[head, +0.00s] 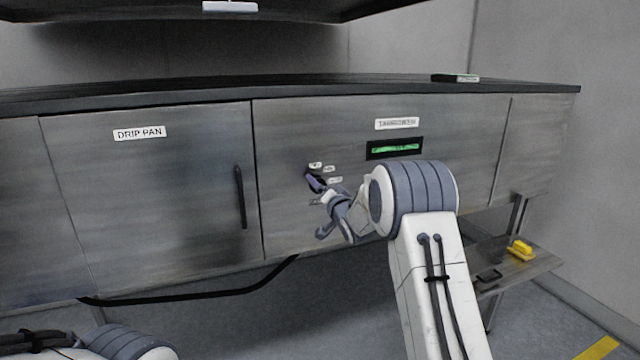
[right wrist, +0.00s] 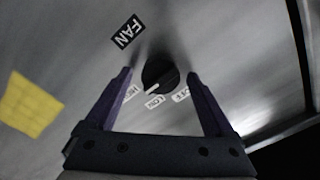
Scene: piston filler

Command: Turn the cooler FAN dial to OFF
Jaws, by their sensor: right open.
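The FAN dial (right wrist: 160,75) is a round black knob with a white pointer mark, on the grey metal panel in the right wrist view. Its pointer slants toward the small white labels below it; the right one appears to read OFF (right wrist: 181,95). A black FAN label (right wrist: 128,31) is at the upper left. My right gripper (right wrist: 158,75) is open, its fingers on either side of the dial; contact cannot be told. In the head view my right gripper (head: 322,206) is at the panel and largely hides the dial. My left gripper is out of view.
A green display (head: 395,148) is above my right arm. The DRIP PAN door (head: 150,200) with a black handle (head: 240,197) is to the left. A black hose (head: 200,296) hangs below. A low shelf (head: 535,263) at right holds a yellow object (head: 520,249).

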